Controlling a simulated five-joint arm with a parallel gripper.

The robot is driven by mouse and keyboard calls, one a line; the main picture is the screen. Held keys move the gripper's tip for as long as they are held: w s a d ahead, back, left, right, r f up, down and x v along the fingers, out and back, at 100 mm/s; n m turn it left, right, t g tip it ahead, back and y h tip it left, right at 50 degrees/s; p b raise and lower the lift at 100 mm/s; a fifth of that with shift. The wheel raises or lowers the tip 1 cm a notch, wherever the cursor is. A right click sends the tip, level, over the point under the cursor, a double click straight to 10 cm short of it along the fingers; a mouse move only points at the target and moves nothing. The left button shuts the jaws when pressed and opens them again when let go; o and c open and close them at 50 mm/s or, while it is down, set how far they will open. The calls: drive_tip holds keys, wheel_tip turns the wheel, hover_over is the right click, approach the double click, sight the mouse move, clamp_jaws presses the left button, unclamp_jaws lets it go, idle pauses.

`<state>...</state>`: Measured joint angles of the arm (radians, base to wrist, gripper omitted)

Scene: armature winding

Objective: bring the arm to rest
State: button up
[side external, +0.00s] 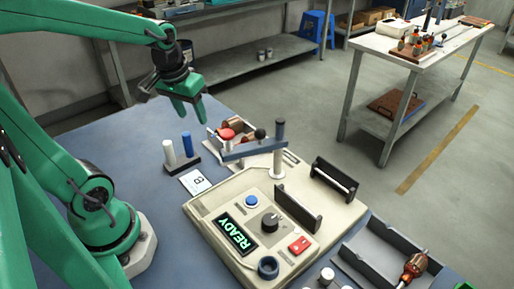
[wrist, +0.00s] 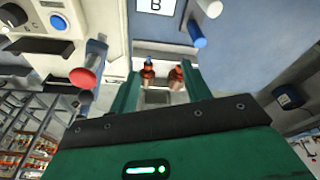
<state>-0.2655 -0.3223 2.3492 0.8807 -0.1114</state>
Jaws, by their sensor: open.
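My gripper (side external: 193,119) hangs raised over the blue table (side external: 130,124), fingers pointing down. It is open, and nothing shows held in it. In the wrist view, its two green fingers (wrist: 160,88) stand apart. Two copper-coloured wound pieces (wrist: 162,73) show beyond the gap between them. In the side view, copper pieces (side external: 240,126) lie in a light tray right of and below the gripper, apart from it. The beige winding machine (side external: 222,212) stands in front, its display (side external: 237,233) lit with READY.
A white peg (side external: 169,153) and blue peg (side external: 188,144) stand in a dark holder below the gripper. A card marked B (side external: 195,182) lies beside them. A post with a lever (side external: 279,150) rises from the machine. A grey tray (side external: 378,262) and screwdriver (side external: 414,267) sit at right.

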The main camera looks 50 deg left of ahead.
drive_tip(key=s+d+r+m+t, duration=0.3)
drive_tip(key=s+d+r+m, duration=0.1)
drive_tip(key=d, duration=0.3)
drive_tip(key=shift+s+d+r+h, duration=0.25)
drive_tip(key=shift+s+r+h, duration=0.05)
drive_tip(key=shift+s, duration=0.25)
